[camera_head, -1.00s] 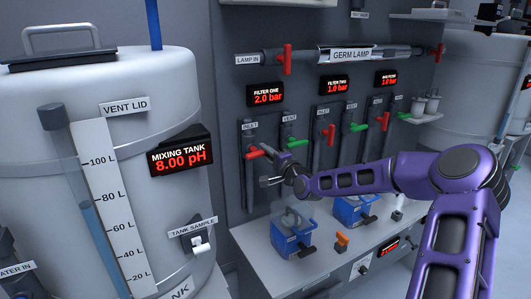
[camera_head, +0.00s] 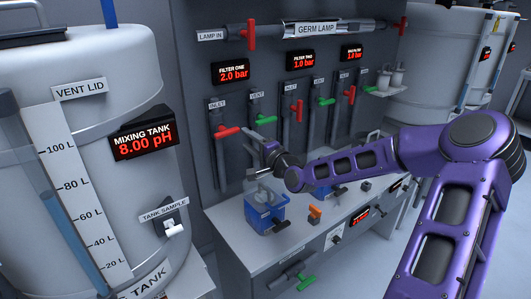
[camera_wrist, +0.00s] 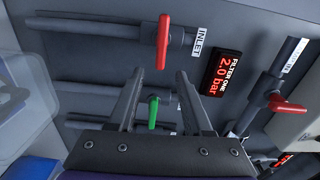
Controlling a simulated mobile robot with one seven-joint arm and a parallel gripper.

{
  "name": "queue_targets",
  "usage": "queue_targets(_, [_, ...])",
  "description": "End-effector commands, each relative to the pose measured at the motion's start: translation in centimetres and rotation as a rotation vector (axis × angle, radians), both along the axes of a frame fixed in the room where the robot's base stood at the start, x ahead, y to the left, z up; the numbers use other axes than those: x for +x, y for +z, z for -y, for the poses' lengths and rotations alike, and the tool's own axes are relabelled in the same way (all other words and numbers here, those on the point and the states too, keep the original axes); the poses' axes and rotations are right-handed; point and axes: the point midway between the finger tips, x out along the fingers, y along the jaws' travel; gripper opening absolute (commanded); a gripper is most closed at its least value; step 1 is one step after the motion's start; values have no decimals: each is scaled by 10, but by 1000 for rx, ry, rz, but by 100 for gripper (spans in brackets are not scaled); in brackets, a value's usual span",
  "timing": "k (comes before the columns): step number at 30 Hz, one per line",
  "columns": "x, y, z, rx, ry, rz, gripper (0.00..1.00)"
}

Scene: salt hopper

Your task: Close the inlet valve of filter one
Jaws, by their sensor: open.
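Filter one's inlet valve has a red handle (camera_head: 227,131) set crosswise on a dark upright pipe, under the INLET label (camera_head: 217,104). The handle also shows in the wrist view (camera_wrist: 163,42), beyond the fingertips. My gripper (camera_head: 246,152) is open and empty, in front of the panel, to the lower right of the red handle in the head view. In the wrist view my two fingers (camera_wrist: 160,72) stand apart. The green vent handle (camera_wrist: 153,112) shows between them, farther back. The filter one display (camera_head: 231,72) reads 2.0 bar.
The vent valve's green handle (camera_head: 266,120) is close to the right of the inlet. Filter two's red handle (camera_head: 299,111) lies along its pipe. A blue device (camera_head: 263,212) stands on the bench below my gripper. The mixing tank (camera_head: 160,75) stands at the left.

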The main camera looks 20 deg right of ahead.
Motion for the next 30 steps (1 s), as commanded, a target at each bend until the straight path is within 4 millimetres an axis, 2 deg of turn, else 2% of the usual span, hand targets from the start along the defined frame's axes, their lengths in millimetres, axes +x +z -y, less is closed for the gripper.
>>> queue_targets(1, [-12, 0, 5, 0, -3, -1, 50])
queue_targets(6, [-46, 1, 17, 0, -3, -1, 50])
queue_targets(12, [-74, 1, 25, 1, -1, 0, 50])
queue_targets(18, [-86, 0, 27, 0, 1, 1, 50])
queue_targets(30, [-86, 0, 28, 0, 1, 1, 50])
